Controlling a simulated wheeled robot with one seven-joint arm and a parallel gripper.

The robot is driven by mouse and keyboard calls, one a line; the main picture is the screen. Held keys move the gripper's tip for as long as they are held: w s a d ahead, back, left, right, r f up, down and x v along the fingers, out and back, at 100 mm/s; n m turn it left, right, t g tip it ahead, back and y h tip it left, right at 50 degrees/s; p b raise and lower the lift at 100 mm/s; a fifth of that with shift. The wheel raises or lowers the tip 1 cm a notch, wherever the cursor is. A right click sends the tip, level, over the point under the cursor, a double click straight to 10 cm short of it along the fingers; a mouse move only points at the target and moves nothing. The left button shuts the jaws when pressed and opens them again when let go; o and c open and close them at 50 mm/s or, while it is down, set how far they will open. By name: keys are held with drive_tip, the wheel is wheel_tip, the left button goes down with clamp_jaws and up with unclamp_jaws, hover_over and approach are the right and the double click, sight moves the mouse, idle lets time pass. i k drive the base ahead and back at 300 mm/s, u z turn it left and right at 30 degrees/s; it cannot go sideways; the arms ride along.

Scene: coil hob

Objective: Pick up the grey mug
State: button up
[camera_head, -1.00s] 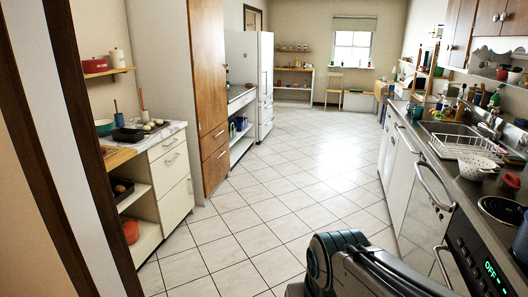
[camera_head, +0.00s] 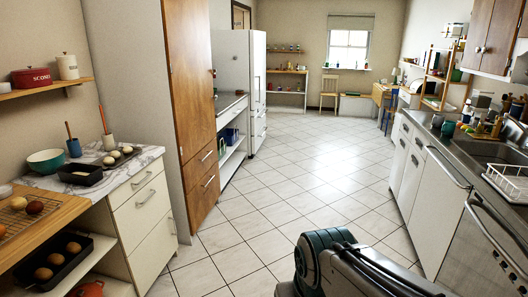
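I cannot make out a grey mug in this view. Several small items stand on the right counter (camera_head: 425,122), among them a blue-green cup-like thing (camera_head: 448,128), too small to tell exactly. My gripper is not in view; only a dark green and grey part of my own arm shows at the bottom middle.
A tiled floor (camera_head: 290,170) runs clear to the far wall. On the left are a marble-topped counter (camera_head: 140,162) with a teal bowl (camera_head: 47,161), a tall wooden cupboard (camera_head: 188,100) and a white fridge (camera_head: 237,85). On the right are a sink (camera_head: 490,149) and a white dish rack (camera_head: 508,182).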

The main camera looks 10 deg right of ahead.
sight(438, 120)
drive_tip(key=z, duration=0.2)
drive_tip(key=i, duration=1.6)
drive_tip(key=z, duration=1.2)
drive_tip(key=i, duration=1.35)
drive_tip(key=z, duration=1.15)
drive_tip(key=i, duration=0.65)
drive_tip(key=z, duration=0.25)
